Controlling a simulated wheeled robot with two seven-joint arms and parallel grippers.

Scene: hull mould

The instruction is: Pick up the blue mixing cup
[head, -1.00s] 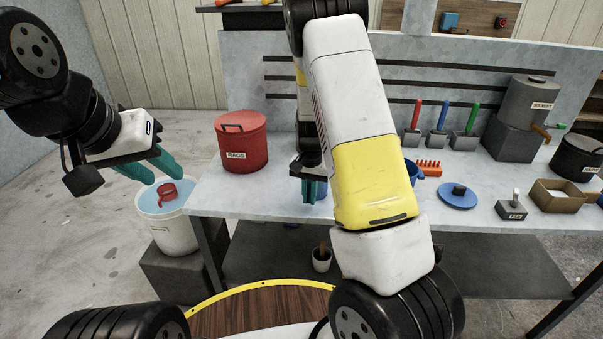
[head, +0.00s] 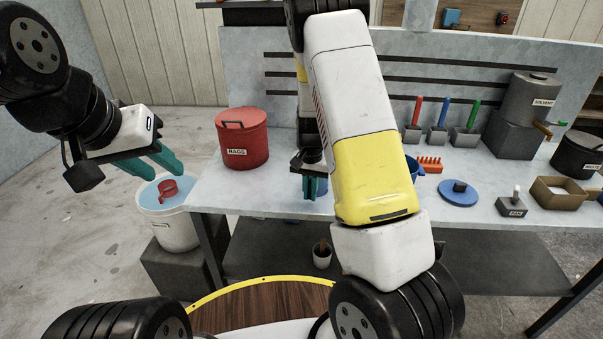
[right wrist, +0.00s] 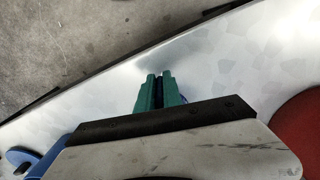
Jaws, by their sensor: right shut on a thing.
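My right gripper (head: 309,195) points down over the front left of the bench, its teal fingers close together. A small patch of blue, the blue mixing cup (head: 322,187), shows beside the fingers; my own arm and fingers hide most of it. In the right wrist view the fingers (right wrist: 160,76) are nearly together, with only a sliver of blue by them. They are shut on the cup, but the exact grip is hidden. My left gripper (head: 167,172) is open and empty, above a white bucket.
The white bucket (head: 178,235) holds blue liquid and a red cup (head: 168,189). A red rags bin (head: 243,142) stands left of my right gripper. Another blue item (head: 413,168) is partly behind my arm. A blue lid (head: 458,193) and brown tray (head: 562,192) lie further right.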

